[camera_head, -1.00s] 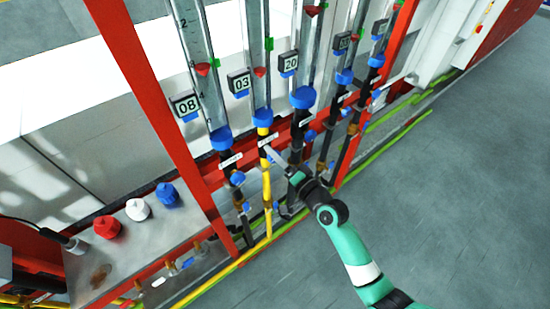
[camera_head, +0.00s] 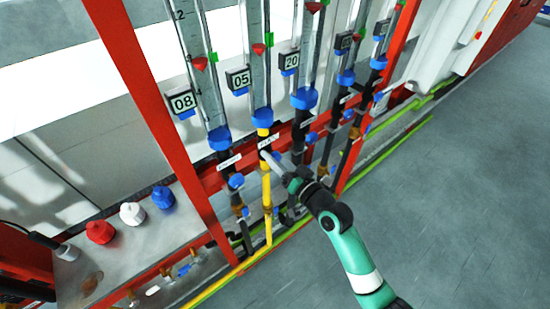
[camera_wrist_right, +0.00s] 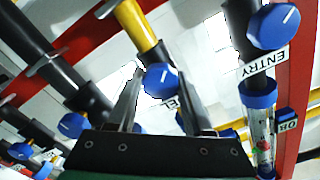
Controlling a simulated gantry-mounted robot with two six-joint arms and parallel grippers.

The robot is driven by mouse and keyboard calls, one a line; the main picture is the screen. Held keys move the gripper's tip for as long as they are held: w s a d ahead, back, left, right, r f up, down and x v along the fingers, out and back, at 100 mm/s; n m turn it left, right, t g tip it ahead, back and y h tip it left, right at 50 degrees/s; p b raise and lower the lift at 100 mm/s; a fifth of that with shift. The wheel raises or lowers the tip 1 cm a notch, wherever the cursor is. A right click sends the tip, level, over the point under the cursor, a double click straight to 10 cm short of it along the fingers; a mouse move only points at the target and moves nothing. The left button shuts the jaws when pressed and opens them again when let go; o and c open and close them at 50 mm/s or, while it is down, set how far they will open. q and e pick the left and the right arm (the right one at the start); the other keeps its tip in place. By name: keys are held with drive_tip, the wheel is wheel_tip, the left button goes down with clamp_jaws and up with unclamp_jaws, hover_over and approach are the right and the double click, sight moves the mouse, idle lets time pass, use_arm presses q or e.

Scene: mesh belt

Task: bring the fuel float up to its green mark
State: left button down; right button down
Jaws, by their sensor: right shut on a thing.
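The fuel tube (camera_head: 253,85) stands above the yellow pipe (camera_head: 267,195). Its red float (camera_head: 258,49) sits slightly below the green mark (camera_head: 269,39) on the tube's right edge. The small display (camera_head: 238,80) beside the tube reads 05. My right gripper (camera_head: 268,156) reaches the yellow pipe from the right. In the right wrist view its fingers (camera_wrist_right: 160,98) are shut on the blue fuel knob (camera_wrist_right: 161,79), one on each side. In the head view the gripper hides this knob. My left gripper is in neither view.
Neighbouring tubes have their own floats and displays, 08 (camera_head: 182,102) at left and 20 (camera_head: 290,62) at right. Other blue knobs (camera_head: 237,181) sit close by. Red frame posts (camera_head: 150,90) flank the tubes. Open grey floor (camera_head: 460,170) lies right.

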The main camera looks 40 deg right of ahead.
drive_tip(key=shift+c, duration=1.5)
unclamp_jaws()
drive_tip(key=s+a, duration=0.1)
drive_tip(key=s, duration=1)
drive_tip(key=shift+s+a, duration=0.25)
drive_tip(key=shift+a, duration=0.05)
